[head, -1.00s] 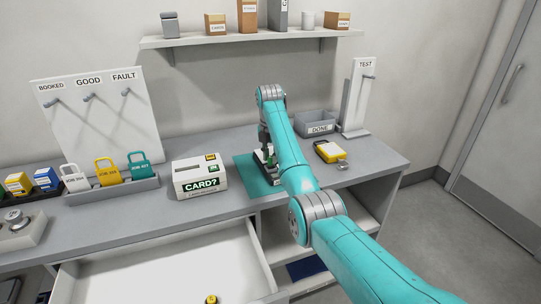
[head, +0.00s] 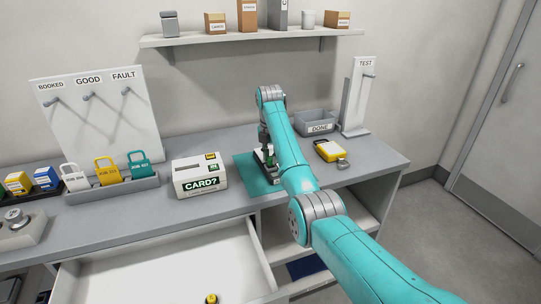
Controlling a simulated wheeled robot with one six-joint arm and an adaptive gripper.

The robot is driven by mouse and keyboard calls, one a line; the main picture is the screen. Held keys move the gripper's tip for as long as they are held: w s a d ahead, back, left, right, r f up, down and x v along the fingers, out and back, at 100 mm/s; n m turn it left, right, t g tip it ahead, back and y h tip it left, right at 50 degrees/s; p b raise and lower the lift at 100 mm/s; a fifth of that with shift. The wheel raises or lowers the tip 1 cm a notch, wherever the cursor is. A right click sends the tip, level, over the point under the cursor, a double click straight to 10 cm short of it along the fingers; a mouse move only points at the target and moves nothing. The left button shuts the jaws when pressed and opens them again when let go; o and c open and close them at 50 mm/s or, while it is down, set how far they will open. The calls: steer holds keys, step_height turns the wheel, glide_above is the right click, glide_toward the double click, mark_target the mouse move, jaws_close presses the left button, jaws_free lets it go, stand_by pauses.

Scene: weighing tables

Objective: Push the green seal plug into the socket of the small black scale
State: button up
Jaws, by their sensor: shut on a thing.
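The small black scale (head: 261,166) sits on a teal mat (head: 249,178) on the bench, partly hidden behind my arm. My gripper (head: 267,148) points down right over the scale and is shut on the green seal plug (head: 270,152), of which only a small green patch shows. The fingers hide most of the plug. The socket is hidden, and I cannot tell whether the plug touches it.
A yellow device (head: 329,150) lies to the right, near a grey DONE tray (head: 318,119). A drawer (head: 160,262) is open in front.

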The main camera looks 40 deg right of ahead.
steer(key=shift+f, duration=0.75)
steer(key=o, duration=0.8)
steer(key=shift+o, duration=0.2)
steer(key=shift+s+a+r, duration=0.1)
steer(key=shift+r, duration=1.8)
steer(key=shift+s+a+r, duration=0.1)
steer(key=shift+r, duration=1.75)
